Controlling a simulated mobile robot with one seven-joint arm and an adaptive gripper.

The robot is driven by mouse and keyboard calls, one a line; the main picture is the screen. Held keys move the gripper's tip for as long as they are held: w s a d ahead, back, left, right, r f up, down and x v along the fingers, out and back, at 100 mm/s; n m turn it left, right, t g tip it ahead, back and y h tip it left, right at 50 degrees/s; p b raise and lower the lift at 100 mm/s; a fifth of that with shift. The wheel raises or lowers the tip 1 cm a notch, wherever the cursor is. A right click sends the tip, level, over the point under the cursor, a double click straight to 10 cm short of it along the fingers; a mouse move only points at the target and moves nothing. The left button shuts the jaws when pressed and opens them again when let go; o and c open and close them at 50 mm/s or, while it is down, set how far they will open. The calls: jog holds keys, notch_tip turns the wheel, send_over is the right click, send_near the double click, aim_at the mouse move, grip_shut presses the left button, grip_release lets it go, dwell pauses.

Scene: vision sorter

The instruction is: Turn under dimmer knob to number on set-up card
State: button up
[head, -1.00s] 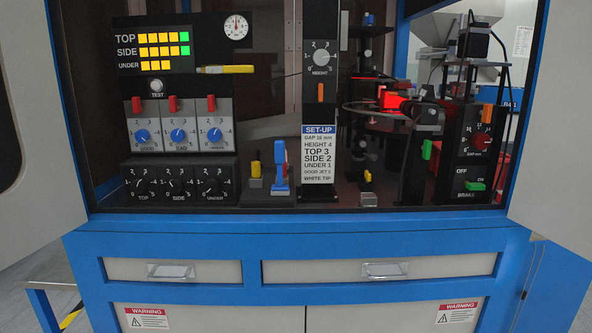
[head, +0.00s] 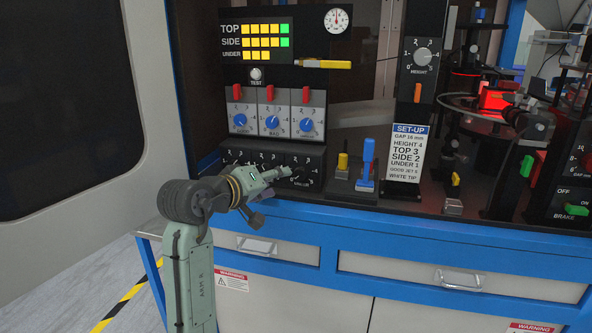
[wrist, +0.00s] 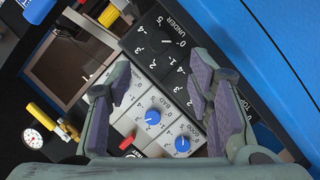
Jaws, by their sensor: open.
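The set-up card (head: 406,152) stands right of the dimmer panel in the head view and reads UNDER 1. The black dimmer panel has dials marked TOP, SIDE and UNDER. The under dimmer knob (head: 301,171) is the rightmost; my gripper (head: 284,175) is in front of it and partly covers the dials. In the wrist view the panel is rotated, with the under dimmer knob (wrist: 164,42) beyond the fingertips. My gripper (wrist: 164,86) is open and empty, its two purple-padded fingers apart.
Three blue knobs (head: 270,121) with red levers above sit over the dimmer row. A yellow-and-blue fixture (head: 366,165) stands just right of the panel. A blue cabinet frame edge (head: 330,206) runs below. An open door (head: 100,90) is at left.

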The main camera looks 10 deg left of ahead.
aim_at(300, 175)
jog(key=p+x, duration=0.3)
jog(key=x, duration=0.7)
jog(key=shift+w+d, duration=0.1)
jog(key=shift+w, duration=0.15)
jog(key=shift+c, duration=0.4)
grip_shut()
jog(key=m+y, duration=0.1)
jog(key=m+y+b, duration=0.1)
jog(key=m, duration=0.1)
jog(key=shift+d+m, duration=0.2)
jog(key=shift+m, duration=0.1)
jog(key=m+y+b, duration=0.1)
jog(key=m+y, duration=0.1)
jog(key=m, duration=0.1)
jog(key=shift+d+y, duration=0.15)
jog(key=shift+y, duration=0.25)
jog(key=shift+m, duration=0.4)
